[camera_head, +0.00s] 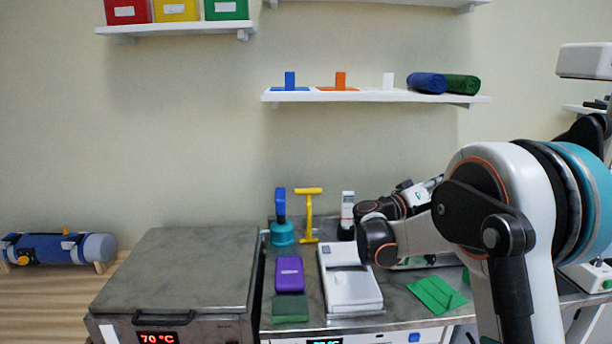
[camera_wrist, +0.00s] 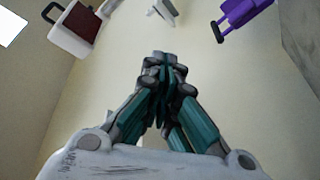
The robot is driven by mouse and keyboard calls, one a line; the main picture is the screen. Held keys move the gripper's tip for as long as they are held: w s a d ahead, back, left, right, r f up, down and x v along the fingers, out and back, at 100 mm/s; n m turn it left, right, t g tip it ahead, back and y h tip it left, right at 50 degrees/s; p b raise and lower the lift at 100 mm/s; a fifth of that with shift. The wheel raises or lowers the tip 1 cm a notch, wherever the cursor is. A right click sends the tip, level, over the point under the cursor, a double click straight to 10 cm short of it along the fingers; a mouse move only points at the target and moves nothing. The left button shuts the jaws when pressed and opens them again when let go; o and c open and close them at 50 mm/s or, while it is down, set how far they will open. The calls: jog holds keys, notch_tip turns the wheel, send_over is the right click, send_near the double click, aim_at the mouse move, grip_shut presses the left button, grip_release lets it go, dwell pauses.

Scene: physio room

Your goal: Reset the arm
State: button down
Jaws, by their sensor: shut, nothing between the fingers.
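My arm reaches in from the right side of the head view and bends over the right part of the metal counter (camera_head: 397,298). My gripper (camera_wrist: 163,62) shows in the wrist view with its teal and grey fingers drawn together. It is shut and nothing shows between the fingertips. In the head view the arm's own links largely hide the gripper. The wrist view looks mostly at a plain pale surface, with the fingers apart from the things at its edges.
The counter holds a purple block (camera_head: 289,273), a green block (camera_head: 290,308), a white device (camera_head: 349,280), a yellow T-shaped tool (camera_head: 308,214), a blue-teal tool (camera_head: 281,230) and a green folded piece (camera_head: 436,294). A wall shelf (camera_head: 376,97) hangs above. The heater lid (camera_head: 180,262) is clear.

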jog(key=s+a+f+n+y, duration=0.1)
jog(key=s+f+n+y, duration=0.1)
jog(key=s+y, duration=0.5)
jog(key=s+a+f+n+y, duration=0.1)
jog(key=s+a+f+y, duration=0.1)
jog(key=s, duration=0.9)
jog(key=s+a+f+n+y, duration=0.1)
jog(key=s+a+f+y, duration=0.4)
jog(key=s+a, duration=0.3)
jog(key=s+a+f+n+y, duration=0.1)
jog(key=s+a+f+y, duration=0.4)
jog(key=s, duration=0.8)
jog(key=a, duration=0.3)
jog(key=shift+s+a+f+n, duration=0.15)
jog(key=shift+a+f+n, duration=0.1)
jog(key=shift+n, duration=0.15)
